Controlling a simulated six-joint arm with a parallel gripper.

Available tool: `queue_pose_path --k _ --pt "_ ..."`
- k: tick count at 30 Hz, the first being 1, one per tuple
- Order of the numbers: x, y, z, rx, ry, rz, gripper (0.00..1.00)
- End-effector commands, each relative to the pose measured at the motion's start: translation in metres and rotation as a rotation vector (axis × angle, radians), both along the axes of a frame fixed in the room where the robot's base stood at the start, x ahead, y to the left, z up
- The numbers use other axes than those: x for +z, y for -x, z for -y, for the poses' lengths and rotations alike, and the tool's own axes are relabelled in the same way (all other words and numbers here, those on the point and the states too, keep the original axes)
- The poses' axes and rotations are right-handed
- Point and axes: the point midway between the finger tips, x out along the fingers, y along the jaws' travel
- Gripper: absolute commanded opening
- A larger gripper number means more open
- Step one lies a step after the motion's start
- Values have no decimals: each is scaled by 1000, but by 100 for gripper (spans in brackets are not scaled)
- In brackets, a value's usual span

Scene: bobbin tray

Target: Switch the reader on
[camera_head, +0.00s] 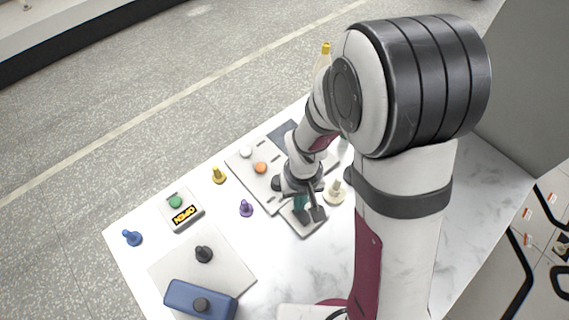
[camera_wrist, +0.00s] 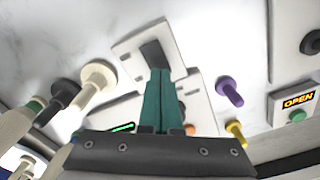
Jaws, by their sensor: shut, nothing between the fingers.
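My gripper (camera_head: 302,207) is shut and empty, with its teal fingers pointing down over a small light-grey unit (camera_head: 303,228). In the wrist view my fingertips (camera_wrist: 161,72) overlap the lower end of a dark rectangular part on that same unit (camera_wrist: 128,50). I cannot tell whether they touch it. No label on the unit can be read, so I cannot tell for certain that it is the reader. A green lit strip (camera_wrist: 122,127) shows just left of my fingers in the wrist view, partly hidden by the gripper.
A box with a green button and an OPEN display (camera_head: 185,215) stands to the left. Purple (camera_head: 246,208), yellow (camera_head: 218,175), cream (camera_head: 335,191) and blue (camera_head: 131,238) bobbins stand around. A grey plate (camera_head: 225,263) and a blue block (camera_head: 180,298) are front left. My arm hides the right side.

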Motion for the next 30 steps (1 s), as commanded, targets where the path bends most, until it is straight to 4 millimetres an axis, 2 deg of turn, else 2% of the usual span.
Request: queue_pose_path --k 30 --pt "-14 0 0 1 0 0 0"
